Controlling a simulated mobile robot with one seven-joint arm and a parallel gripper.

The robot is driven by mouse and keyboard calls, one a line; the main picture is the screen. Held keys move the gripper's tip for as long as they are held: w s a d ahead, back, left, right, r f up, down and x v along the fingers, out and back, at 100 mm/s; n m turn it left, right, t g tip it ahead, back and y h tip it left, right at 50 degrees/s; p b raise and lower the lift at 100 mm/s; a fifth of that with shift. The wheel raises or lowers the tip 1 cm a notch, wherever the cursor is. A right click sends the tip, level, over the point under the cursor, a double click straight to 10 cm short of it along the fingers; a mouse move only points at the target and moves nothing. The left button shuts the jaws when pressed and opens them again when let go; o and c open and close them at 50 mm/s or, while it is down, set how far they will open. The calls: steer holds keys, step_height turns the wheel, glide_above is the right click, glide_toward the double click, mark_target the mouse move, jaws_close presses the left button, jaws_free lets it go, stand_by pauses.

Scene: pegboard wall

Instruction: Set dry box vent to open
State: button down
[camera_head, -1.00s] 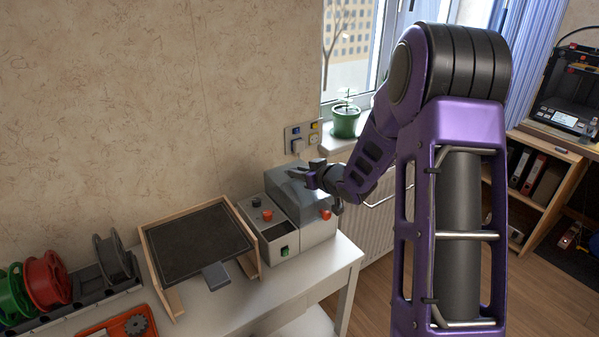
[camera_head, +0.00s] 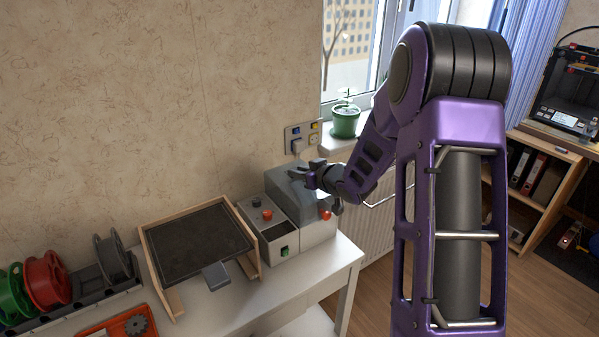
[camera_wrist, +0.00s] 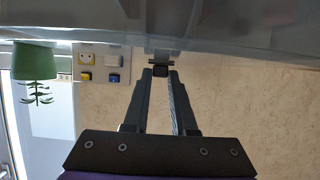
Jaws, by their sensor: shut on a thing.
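The dry box is a light box with a grey lid (camera_head: 285,192) at the right end of the white bench, against the wall. In the wrist view its grey surface (camera_wrist: 230,25) fills the top of the upside-down picture. A small dark tab (camera_wrist: 160,70), apparently the vent's, sticks out from that surface. My gripper (camera_wrist: 160,73) is shut on this tab, with a fingertip on either side of it. In the head view my gripper (camera_head: 303,176) is at the top of the lid. The vent opening and its setting cannot be made out.
A control box with a red knob (camera_head: 267,215) stands left of the dry box, then a wood-framed dark plate (camera_head: 200,240) and several spools (camera_head: 45,280). A wall socket panel (camera_head: 302,135) and a potted plant (camera_head: 346,120) are behind my gripper.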

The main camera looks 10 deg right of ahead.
steer(key=shift+s+d, duration=0.3)
steer(key=shift+s, duration=0.35)
steer(key=shift+s+d, duration=0.25)
steer(key=shift+s, duration=0.35)
steer(key=shift+f, duration=0.1)
steer(key=c, duration=0.7)
jaws_free()
steer(key=shift+s, duration=0.1)
steer(key=p+v, duration=0.2)
steer(key=v, duration=1.5)
steer(key=shift+s+d+r+p, duration=0.15)
steer(key=shift+d+r+p, duration=0.1)
steer(key=shift+p, duration=0.1)
